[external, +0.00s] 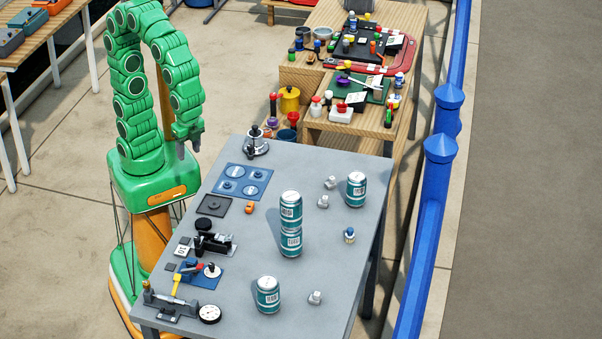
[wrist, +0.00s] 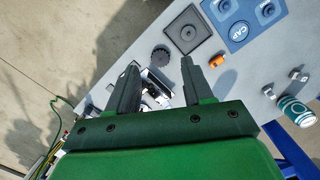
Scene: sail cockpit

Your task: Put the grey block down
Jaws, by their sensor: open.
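My gripper (external: 188,148) hangs beside the far left edge of the grey table in the external view. In the wrist view my gripper (wrist: 159,68) is open, its two dark fingers apart, with nothing held between them. Small light-grey pieces lie on the table: two (external: 331,182) (external: 323,201) near the right can and one (external: 315,298) near the front can. I cannot tell whether any of these is the grey block.
The grey table (external: 345,225) carries two stacked teal cans (external: 290,211), a right can (external: 356,189) and a front can (external: 268,294). Along its left side are a blue panel (external: 242,182), a dark square plate (external: 213,206) and an orange piece (external: 249,208). A blue rail (external: 427,220) runs right.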

